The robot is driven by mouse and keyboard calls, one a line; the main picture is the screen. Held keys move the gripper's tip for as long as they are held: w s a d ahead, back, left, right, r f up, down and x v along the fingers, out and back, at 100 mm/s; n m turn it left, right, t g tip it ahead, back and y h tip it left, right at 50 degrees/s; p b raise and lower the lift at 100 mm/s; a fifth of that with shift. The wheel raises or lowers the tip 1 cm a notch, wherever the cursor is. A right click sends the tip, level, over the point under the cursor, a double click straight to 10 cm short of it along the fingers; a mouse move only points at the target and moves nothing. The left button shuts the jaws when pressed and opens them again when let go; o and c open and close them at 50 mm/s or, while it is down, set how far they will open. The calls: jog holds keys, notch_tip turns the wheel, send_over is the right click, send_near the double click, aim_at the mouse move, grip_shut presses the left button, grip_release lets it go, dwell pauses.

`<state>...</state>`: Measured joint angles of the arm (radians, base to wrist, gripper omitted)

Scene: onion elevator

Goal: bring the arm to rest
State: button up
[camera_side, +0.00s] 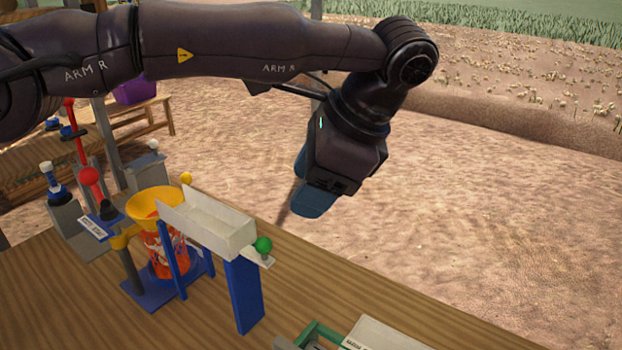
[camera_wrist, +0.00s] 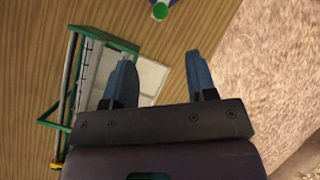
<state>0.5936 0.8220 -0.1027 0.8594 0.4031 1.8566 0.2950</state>
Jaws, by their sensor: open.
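My gripper (camera_side: 308,195) hangs from my arm in the side view, above and beyond the far edge of the wooden table. Its blue fingers point downward. In the wrist view my gripper (camera_wrist: 163,80) shows both blue fingers spread apart, with nothing between them. The fingers are in the air and touch nothing that I can see. The ground or table directly below the fingertips is partly hidden by the gripper body.
A green frame (camera_wrist: 72,85) lies nearby. Bare ground is at right.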

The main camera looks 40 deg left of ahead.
dwell(0.3)
jog(key=s+a+r+n+t+h, duration=0.1)
jog(key=s+a+n, duration=0.4)
jog(key=s+a, duration=0.6)
jog(key=s+a+r+n+t+h, duration=0.2)
jog(key=s+a+n+t+h, duration=0.2)
jog(key=s+a, duration=0.7)
jog(key=shift+a+n+t+h, duration=0.3)
jog(key=shift+a+n+t, duration=0.6)
jog(key=shift+a, duration=0.1)
